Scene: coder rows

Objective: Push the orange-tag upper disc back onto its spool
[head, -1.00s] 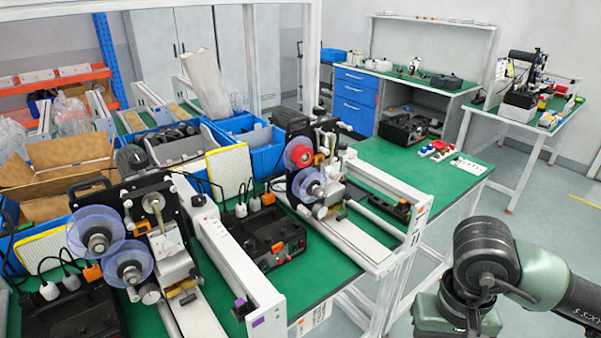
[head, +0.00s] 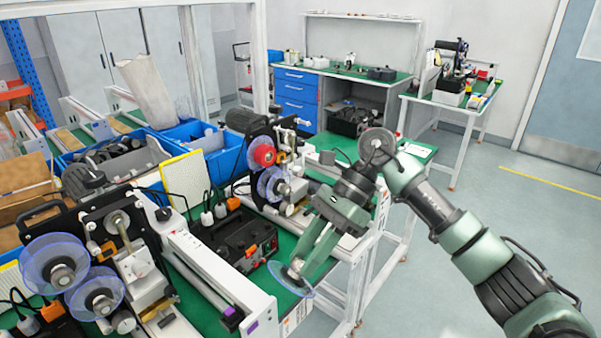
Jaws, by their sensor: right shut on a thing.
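My right gripper (head: 298,268) points down and left, shut on a clear bluish disc (head: 306,291). It holds the disc over the front edge of the green table, apart from the far coder machine. On that machine, the red upper spool (head: 264,155) shows no clear disc in front of it. A clear lower disc (head: 273,184) sits just below the red spool. My gripper and forearm cover part of this machine's white frame, and I cannot make out its orange tag. My left gripper is not in view.
The near coder machine (head: 105,240) has two clear discs and a purple tag (head: 231,318). A black control box (head: 236,240) stands between the machines. Blue bins (head: 225,150) stand behind. The floor at right is open.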

